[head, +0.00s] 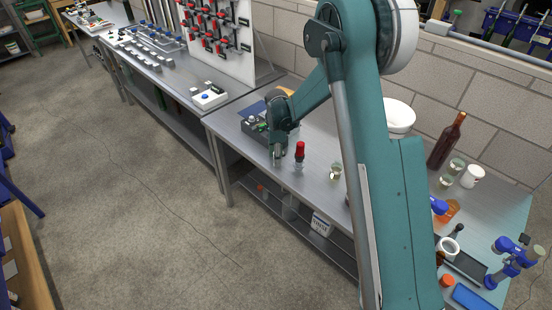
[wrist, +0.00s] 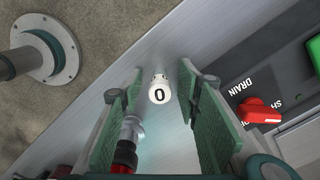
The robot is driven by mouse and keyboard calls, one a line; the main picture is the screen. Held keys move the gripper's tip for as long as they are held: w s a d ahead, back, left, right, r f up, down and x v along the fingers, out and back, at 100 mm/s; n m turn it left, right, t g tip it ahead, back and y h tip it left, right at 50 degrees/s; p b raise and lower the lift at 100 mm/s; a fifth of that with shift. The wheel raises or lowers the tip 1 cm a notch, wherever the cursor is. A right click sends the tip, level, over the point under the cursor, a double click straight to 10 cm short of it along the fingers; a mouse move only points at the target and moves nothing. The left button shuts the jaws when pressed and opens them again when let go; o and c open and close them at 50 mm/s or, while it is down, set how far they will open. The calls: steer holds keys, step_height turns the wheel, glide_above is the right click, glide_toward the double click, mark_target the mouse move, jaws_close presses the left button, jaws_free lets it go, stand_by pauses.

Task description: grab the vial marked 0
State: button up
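The vial marked 0 shows in the wrist view as a small white round top (wrist: 159,90) with a black 0, seen from above. It stands between the tips of my gripper's green pads (wrist: 160,78). The pads are apart, with a visible gap on each side of the vial. In the head view my gripper (head: 277,154) points down over the metal bench (head: 318,172), near its front edge. I cannot clearly make out the vial there.
A red-topped item (head: 299,152) stands close right of my gripper; it also shows in the wrist view (wrist: 124,152) beside the left finger. A dark panel with a red knob (wrist: 260,110) lies to the right there. A small glass jar (head: 336,171) stands farther right.

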steer(key=shift+c, duration=0.3)
steer(key=c, duration=0.9)
steer(key=shift+r, duration=0.1)
steer(key=shift+r+p, duration=0.3)
steer(key=shift+r, duration=4.65)
